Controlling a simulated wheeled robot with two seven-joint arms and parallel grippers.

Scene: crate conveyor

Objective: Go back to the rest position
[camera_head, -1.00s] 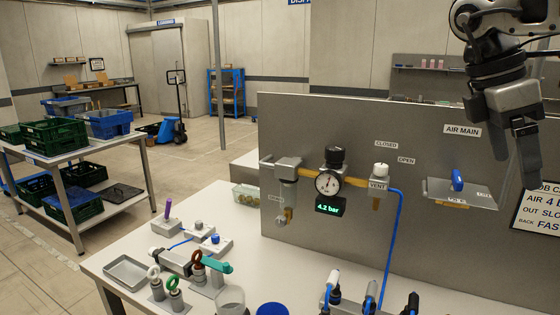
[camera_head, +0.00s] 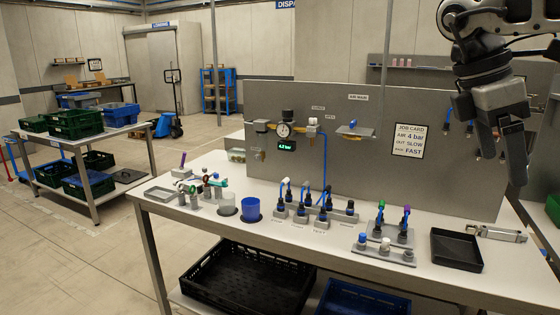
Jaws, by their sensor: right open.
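My right gripper (camera_head: 505,160) hangs at the upper right of the head view, fingers pointing down. It is open with nothing between the fingers. It is in front of the grey panel's right end and above the workbench, apart from both. The workbench (camera_head: 300,235) runs across the lower middle and bears fittings, cups and trays. My left gripper is not in the view.
The grey panel (camera_head: 380,185) carries a pressure gauge (camera_head: 284,130) and a job card (camera_head: 409,140). A black tray (camera_head: 456,249) lies at the bench's right. A black crate (camera_head: 245,280) sits below. A cart (camera_head: 100,140) with crates stands left, with open floor between.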

